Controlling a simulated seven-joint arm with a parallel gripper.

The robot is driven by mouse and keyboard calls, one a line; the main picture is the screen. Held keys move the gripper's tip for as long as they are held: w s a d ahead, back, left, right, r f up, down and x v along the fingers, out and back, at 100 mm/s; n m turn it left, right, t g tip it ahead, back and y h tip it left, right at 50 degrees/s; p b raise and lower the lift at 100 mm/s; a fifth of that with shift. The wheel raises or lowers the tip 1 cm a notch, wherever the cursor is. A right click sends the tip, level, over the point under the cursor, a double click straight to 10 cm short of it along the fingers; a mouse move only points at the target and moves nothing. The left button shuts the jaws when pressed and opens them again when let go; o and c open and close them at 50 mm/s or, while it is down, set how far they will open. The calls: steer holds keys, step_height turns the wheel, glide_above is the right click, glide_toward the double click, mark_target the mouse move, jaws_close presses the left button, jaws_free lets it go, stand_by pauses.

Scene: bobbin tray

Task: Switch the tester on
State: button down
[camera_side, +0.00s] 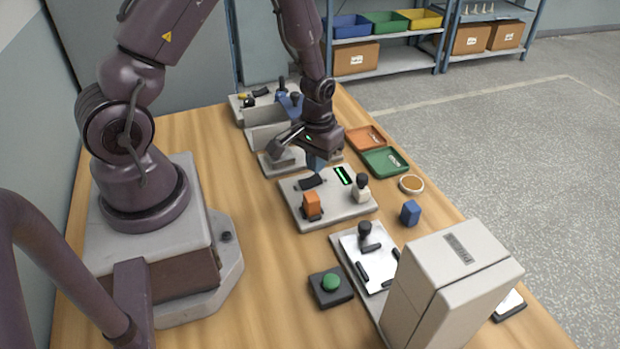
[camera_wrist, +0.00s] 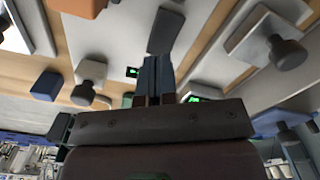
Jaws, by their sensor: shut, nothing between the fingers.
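The tester (camera_side: 340,207) is a pale plate on the wooden table. It carries a black rocker switch (camera_side: 311,182), a dark display (camera_side: 343,176) with a lit green bar, an orange block (camera_side: 312,205) and a dark-topped knob (camera_side: 361,187). My gripper (camera_side: 316,166) points down over the tester, its blue fingers shut and empty, close to the rocker switch. In the wrist view the shut fingertips (camera_wrist: 158,62) lie just below the black rocker (camera_wrist: 165,32) in the picture. I cannot tell whether they touch it. Green display light shows on both sides of the fingers.
A plate with a lever (camera_side: 367,236), a green button box (camera_side: 331,288) and a large pale box (camera_side: 445,290) stand nearer the camera. A blue block (camera_side: 410,212), a round dish (camera_side: 411,184) and orange and green trays (camera_side: 385,162) lie right. Grey bins (camera_side: 268,133) stand behind.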

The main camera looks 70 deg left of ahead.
mark_target(316, 177)
steer(key=shift+f, duration=1.3)
stand_by(0.9)
steer(key=shift+r, duration=3.55)
